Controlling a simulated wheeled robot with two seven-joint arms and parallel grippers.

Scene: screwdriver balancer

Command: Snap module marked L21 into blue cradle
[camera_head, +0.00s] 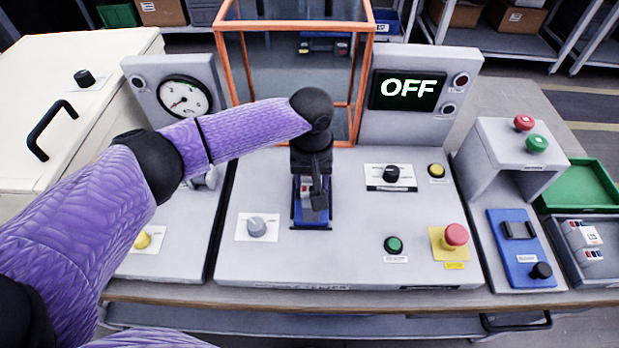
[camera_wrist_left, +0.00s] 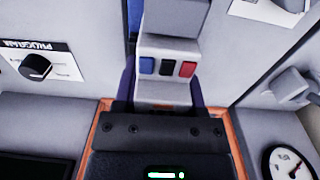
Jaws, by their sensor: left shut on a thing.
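My left gripper (camera_head: 312,188) reaches down over the middle of the grey console and is shut on a light grey module (camera_wrist_left: 166,50). The module has a blue, a dark and a red patch on its face in the left wrist view, with a finger on either side. The blue cradle (camera_head: 325,222) shows around and below the gripper in the head view. The module is at or just over the cradle; I cannot tell whether it is seated. The module's marking is not readable. My right gripper is not in view.
An orange-framed enclosure (camera_head: 361,85) stands behind the cradle, beside the OFF display (camera_head: 408,89). A grey knob (camera_head: 257,227), black selector (camera_head: 391,174), green button (camera_head: 393,245) and red mushroom button (camera_head: 455,235) surround it. A grey bin (camera_head: 571,272) at right holds similar modules (camera_head: 583,234).

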